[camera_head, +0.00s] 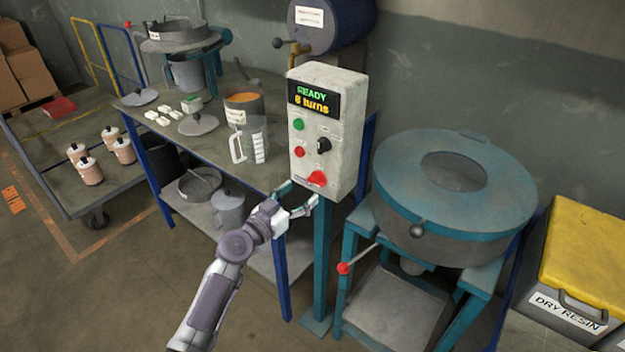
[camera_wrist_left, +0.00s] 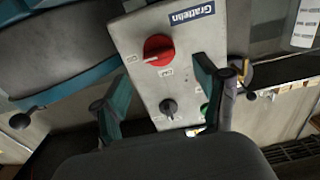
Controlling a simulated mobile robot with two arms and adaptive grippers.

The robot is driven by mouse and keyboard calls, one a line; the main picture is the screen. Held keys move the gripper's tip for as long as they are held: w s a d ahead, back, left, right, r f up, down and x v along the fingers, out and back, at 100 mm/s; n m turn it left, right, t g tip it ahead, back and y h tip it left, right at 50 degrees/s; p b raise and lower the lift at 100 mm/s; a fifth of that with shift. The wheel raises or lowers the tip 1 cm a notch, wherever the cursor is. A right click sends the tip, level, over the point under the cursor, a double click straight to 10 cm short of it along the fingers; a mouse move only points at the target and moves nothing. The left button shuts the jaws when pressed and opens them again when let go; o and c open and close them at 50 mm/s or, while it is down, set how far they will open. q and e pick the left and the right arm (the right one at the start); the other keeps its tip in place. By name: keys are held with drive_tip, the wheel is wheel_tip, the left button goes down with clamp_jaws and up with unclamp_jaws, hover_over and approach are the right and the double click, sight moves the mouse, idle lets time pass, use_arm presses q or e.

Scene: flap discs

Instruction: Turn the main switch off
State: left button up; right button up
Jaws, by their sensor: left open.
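The control box (camera_head: 329,130) is a pale, worn panel on a teal post, with a lit display reading "READY 6 turns". The red rotary switch (camera_head: 317,178) is low on its front; a black knob (camera_head: 323,145), a green button (camera_head: 298,124) and a small red button (camera_head: 299,152) sit above it. My left gripper (camera_head: 298,199) is open and empty, just below and in front of the box. In the left wrist view the red switch (camera_wrist_left: 158,50) appears beyond the spread fingers (camera_wrist_left: 163,78), apart from them. The black knob (camera_wrist_left: 168,107) shows between them. My right gripper is not in view.
A large round teal machine (camera_head: 455,190) with a red-tipped lever (camera_head: 344,268) stands right of the box. A bench (camera_head: 222,150) with a jug (camera_head: 252,143) and pots is at the left. A yellow-lidded bin (camera_head: 590,255) stands far right. Floor is free at front left.

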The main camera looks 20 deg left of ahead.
sight(313, 182)
use_arm(q)
drive_tip(key=x, duration=0.4)
drive_tip(key=shift+w, duration=0.2)
drive_tip(key=shift+w+d, duration=0.25)
drive_tip(key=shift+w, duration=0.35)
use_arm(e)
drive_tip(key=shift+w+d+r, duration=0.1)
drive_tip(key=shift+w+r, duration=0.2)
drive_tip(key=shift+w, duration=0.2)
use_arm(q)
drive_tip(key=shift+c, duration=0.7)
drive_tip(key=c, duration=1)
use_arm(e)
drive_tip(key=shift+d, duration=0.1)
